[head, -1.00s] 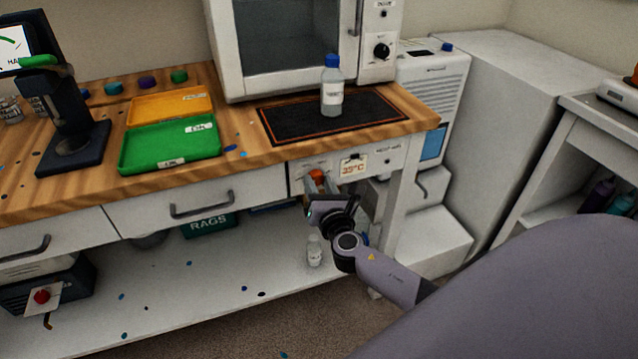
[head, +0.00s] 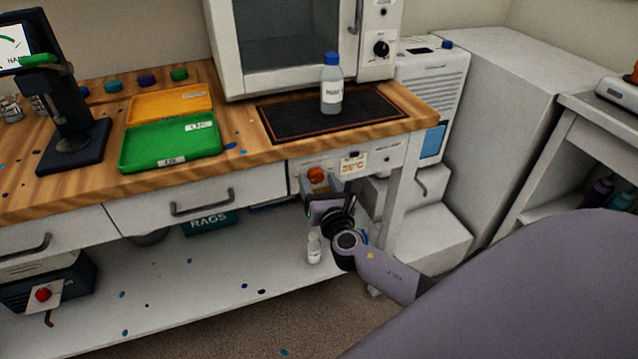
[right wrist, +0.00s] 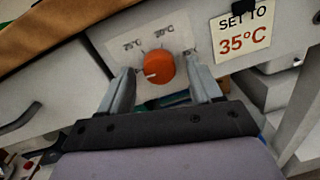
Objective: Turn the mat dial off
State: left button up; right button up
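The mat dial is an orange round knob (right wrist: 160,67) on a white panel under the bench top. It also shows in the head view (head: 316,175). Its white pointer mark faces left in the right wrist view. My right gripper (right wrist: 160,84) is open, with one finger on each side of the knob in that view; I cannot tell whether they touch it. In the head view my right gripper (head: 322,190) is just below the dial. The black heating mat (head: 285,124) lies on the bench above, with a blue-capped bottle (head: 332,90) standing on it. My left gripper is not in view.
A "SET TO 35°C" card (right wrist: 241,32) is right of the dial. A drawer with a handle (head: 202,203) is to its left. A small white bottle (head: 314,248) stands on the lower shelf below. The table leg (head: 396,196) is at the right.

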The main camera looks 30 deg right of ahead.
jog(key=v, duration=0.7)
dwell(0.3)
dwell(0.4)
jog(key=s+a+f+m+g+y+p, duration=0.3)
jog(key=s+a+m, duration=0.3)
jog(key=m, duration=0.8)
jog(key=s+a+f+m+g+y+p, duration=0.3)
jog(key=s+a+m, duration=0.3)
jog(key=s+m, duration=0.7)
jog(key=shift+s+f+m+g+y+p, duration=0.2)
jog(key=shift+m+g+y+p, duration=0.2)
jog(key=shift+m+y, duration=0.25)
